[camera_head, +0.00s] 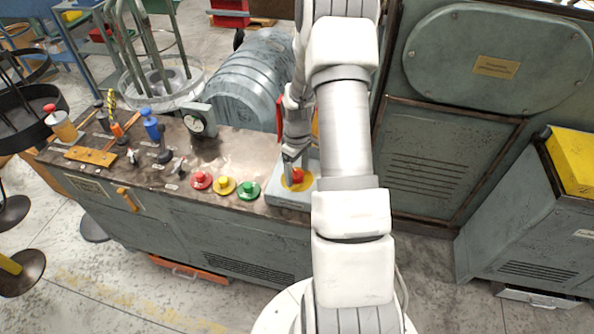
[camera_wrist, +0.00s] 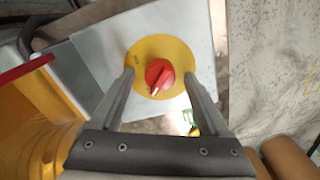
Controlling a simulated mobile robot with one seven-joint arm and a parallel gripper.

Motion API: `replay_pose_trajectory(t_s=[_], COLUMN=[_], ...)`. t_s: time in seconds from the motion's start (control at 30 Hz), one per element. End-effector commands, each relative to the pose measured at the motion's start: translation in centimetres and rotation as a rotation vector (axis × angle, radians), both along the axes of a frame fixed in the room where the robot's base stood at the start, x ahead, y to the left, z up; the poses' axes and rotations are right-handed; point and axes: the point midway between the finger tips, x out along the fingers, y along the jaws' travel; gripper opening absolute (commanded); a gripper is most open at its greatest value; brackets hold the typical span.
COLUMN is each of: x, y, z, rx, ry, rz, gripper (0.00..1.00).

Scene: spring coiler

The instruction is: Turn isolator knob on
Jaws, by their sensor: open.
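The isolator knob (camera_wrist: 159,75) is red and sits on a round yellow plate (camera_wrist: 146,53) on a light grey box (camera_wrist: 92,58). In the wrist view its white mark points to the lower left. My gripper (camera_wrist: 158,80) is open, with one finger on each side of the knob; a gap shows between each finger and the knob. In the head view the knob (camera_head: 297,174) shows at the tip of my gripper (camera_head: 292,166), on the right end of the bench, partly covered by the gripper and arm.
Red (camera_head: 201,181), yellow (camera_head: 223,186) and green (camera_head: 248,190) push buttons stand left of the box on the bench top (camera_head: 150,188). A grey cabinet (camera_head: 440,160) stands behind my arm at right.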

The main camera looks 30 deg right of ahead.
Motion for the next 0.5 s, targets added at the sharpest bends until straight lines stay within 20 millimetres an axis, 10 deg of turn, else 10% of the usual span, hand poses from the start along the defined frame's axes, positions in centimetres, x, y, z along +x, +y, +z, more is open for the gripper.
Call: replay_pose_trajectory(t_s=[0.23,0.5], x=[0.00,0.00], y=[-0.01,0.00], z=[-0.06,-0.04], rx=[0.000,0.000], ry=[0.000,0.000], rz=[0.000,0.000], gripper=[0.79,0.31])
